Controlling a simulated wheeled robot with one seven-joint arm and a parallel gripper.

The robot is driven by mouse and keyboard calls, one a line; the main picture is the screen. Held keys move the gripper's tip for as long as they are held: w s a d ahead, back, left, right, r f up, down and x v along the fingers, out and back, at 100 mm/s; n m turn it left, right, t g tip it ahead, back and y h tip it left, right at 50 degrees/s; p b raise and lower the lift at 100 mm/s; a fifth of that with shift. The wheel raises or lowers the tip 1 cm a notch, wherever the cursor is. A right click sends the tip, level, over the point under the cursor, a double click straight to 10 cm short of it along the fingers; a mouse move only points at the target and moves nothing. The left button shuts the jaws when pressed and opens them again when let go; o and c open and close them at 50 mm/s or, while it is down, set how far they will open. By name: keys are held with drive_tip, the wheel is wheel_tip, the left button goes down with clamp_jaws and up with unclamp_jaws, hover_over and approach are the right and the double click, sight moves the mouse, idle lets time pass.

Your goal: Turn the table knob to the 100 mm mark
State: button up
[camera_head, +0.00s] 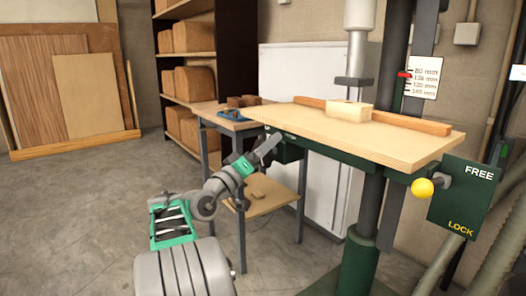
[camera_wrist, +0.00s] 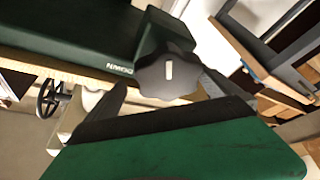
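The table knob (camera_wrist: 150,82) is dark and lobed with a pale mark on its face. It sits on a dark green housing under the machine's wooden table (camera_head: 340,130). "DOWN" lettering shows beside the knob in the wrist view. My gripper (camera_head: 270,145) is at the table's left underside. In the wrist view its fingers are apart, one on each side of the knob; contact cannot be told. The scale (camera_head: 425,78) stands behind the table, marked in mm. Its red pointer (camera_head: 404,74) is near the top mark, which looks like 80 mm.
A lever with a yellow ball (camera_head: 422,188) sticks out by a FREE/LOCK plate (camera_head: 463,195) at right. A wooden block (camera_head: 348,111) and a long fence (camera_head: 410,123) lie on the table. A side bench (camera_head: 222,113) stands behind my arm. Floor at left is clear.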

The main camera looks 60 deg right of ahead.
drive_tip(key=v, duration=0.7)
drive_tip(key=shift+a+b, duration=0.4)
drive_tip(key=shift+b, duration=0.05)
drive_tip(key=shift+f, duration=0.1)
